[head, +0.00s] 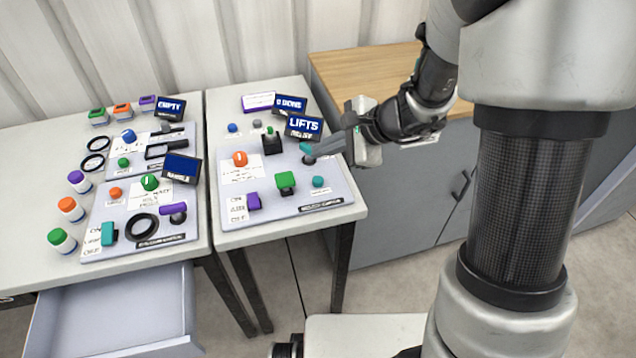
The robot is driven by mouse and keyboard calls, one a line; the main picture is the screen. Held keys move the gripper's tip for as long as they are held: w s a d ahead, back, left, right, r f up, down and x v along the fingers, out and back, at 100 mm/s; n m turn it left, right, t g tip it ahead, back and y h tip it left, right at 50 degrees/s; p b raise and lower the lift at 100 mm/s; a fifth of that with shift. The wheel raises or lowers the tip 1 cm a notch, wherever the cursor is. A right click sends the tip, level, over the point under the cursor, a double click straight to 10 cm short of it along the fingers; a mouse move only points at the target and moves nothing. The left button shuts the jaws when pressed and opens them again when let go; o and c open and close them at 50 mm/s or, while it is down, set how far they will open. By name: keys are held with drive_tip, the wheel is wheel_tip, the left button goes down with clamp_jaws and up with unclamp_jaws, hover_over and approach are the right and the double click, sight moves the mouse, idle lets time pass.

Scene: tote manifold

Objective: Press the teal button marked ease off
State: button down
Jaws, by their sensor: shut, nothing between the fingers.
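A small round teal button (318,181) sits on the right-hand panel (290,207), near its right edge. A small label lies just below it, too small to read. Another teal piece, which looks like a lever handle (306,148), stands farther back on the same panel. My gripper (318,157) comes in from the right, its fingers shut and empty. Its tips are close to the teal handle, above and behind the round button in the picture. I cannot tell whether they touch the handle.
The right panel also holds a green block (285,181), an orange knob (240,158), a purple switch (253,201) and a tilted display (304,126) reading LIFTS. The left table (30,160) carries more controls and an open drawer (115,310). A wood-topped grey cabinet (400,205) stands right.

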sight(322, 181)
wheel_tip(322, 181, down, 6)
drive_tip(key=b, duration=0.4)
drive_tip(key=shift+r, duration=0.15)
idle(1.7)
drive_tip(key=shift+f+b, duration=0.45)
drive_tip(key=shift+b, duration=0.35)
drive_tip(key=shift+f+b, duration=0.45)
drive_tip(key=shift+b, duration=0.05)
drive_tip(key=shift+r, duration=0.1)
idle(0.6)
drive_tip(key=shift+r+p, duration=0.65)
drive_tip(key=shift+r, duration=0.15)
wheel_tip(322, 181, up, 5)
drive_tip(key=p, duration=0.3)
drive_tip(key=shift+p, duration=0.35)
